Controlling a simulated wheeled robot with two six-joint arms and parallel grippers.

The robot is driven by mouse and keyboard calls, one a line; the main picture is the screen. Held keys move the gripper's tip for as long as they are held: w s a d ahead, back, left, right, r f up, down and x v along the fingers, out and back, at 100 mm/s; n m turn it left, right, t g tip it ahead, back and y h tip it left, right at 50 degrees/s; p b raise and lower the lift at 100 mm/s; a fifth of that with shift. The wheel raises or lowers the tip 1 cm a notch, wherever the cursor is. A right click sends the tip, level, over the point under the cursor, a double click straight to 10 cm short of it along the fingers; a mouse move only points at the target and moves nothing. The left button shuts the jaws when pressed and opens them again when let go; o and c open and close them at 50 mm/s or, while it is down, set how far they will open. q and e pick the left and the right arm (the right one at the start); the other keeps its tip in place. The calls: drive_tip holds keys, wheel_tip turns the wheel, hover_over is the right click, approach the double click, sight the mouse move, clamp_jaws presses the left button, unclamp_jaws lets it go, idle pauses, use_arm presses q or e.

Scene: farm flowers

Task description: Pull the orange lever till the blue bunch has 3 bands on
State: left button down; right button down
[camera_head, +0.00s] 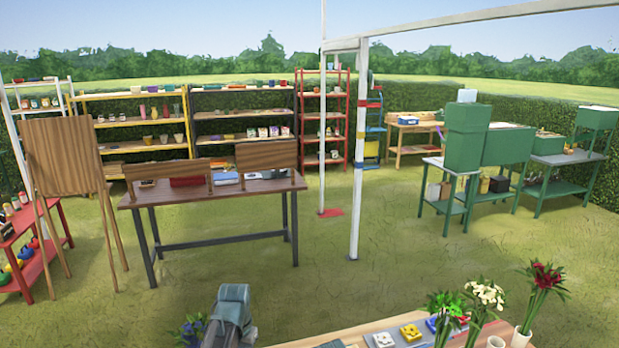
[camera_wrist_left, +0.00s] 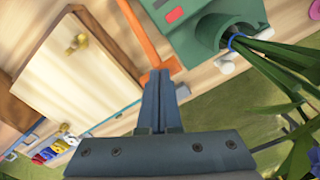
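In the left wrist view my left gripper (camera_wrist_left: 159,74) has its two fingers together, with no visible gap. An orange lever (camera_wrist_left: 136,38) runs down to the fingertips; whether they touch it I cannot tell. To their right is a green machine (camera_wrist_left: 200,28) with a red patch. Green stems (camera_wrist_left: 275,65) of a bunch reach its round opening, with a blue band (camera_wrist_left: 232,40) around them there; the exact number of bands is unclear. In the head view a bunch with small bluish flowers (camera_head: 192,327) shows beside my grey left arm. My right gripper is out of view.
A wooden board with a brass knob (camera_wrist_left: 78,42) lies left of the lever.

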use_arm(q)
drive_tip(key=f+b, duration=0.1)
drive_tip(key=w+f+b, duration=0.2)
drive_tip(key=shift+a+f, duration=0.1)
drive_tip(key=shift+a, duration=0.2)
drive_tip(key=shift+f, duration=0.15)
drive_tip(key=shift+w+a+f+b, duration=0.1)
drive_tip(key=shift+w+f+b, duration=0.2)
drive_tip(key=shift+f+b, duration=0.6)
drive_tip(key=shift+w+a+f+b, duration=0.1)
drive_tip(key=shift+w+f+b, duration=0.15)
drive_tip(key=shift+f+b, duration=0.65)
drive_tip(key=shift+r, duration=0.1)
